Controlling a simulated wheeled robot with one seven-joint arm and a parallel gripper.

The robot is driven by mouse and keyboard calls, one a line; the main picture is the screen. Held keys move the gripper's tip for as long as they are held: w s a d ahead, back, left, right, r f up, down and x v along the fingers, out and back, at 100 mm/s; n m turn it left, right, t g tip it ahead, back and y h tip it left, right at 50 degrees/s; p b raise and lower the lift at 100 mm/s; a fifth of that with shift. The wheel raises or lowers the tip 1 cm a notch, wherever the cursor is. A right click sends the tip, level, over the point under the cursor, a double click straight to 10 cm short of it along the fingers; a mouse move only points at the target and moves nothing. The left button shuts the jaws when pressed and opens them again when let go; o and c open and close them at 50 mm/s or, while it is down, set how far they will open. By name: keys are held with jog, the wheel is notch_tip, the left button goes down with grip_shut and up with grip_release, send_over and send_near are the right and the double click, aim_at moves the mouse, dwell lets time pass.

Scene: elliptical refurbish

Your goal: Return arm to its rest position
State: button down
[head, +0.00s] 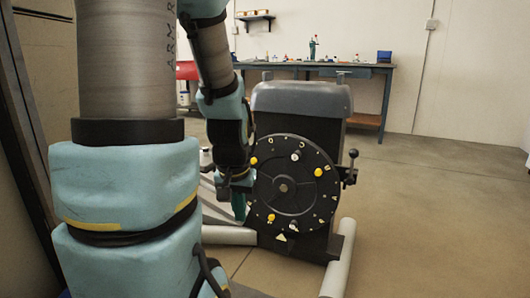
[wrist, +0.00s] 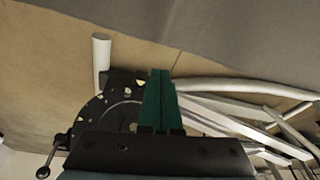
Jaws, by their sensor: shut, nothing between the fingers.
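My gripper (wrist: 160,88) shows in the wrist view with its two green fingers together and nothing between them. In the head view my gripper (head: 239,207) hangs low, just left of the round black disc (head: 284,188) of the elliptical machine. My arm comes down across the left side of the head view. In the wrist view the disc (wrist: 90,118) lies behind and left of the fingers. I cannot tell whether the fingers touch it.
The elliptical has a grey top cover (head: 300,98), a side knob (head: 352,154) and pale frame tubes (head: 340,262) on the floor. A workbench (head: 372,90) with small items stands at the back wall. Floor (head: 440,210) on the right is clear. A dark upright edge is close at left.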

jog(key=s+r+n+g+p, duration=0.1)
jog(key=s+r+p, duration=0.2)
jog(key=r+p, duration=3.5)
jog(key=shift+a+r, duration=0.4)
jog(key=shift+s, duration=0.1)
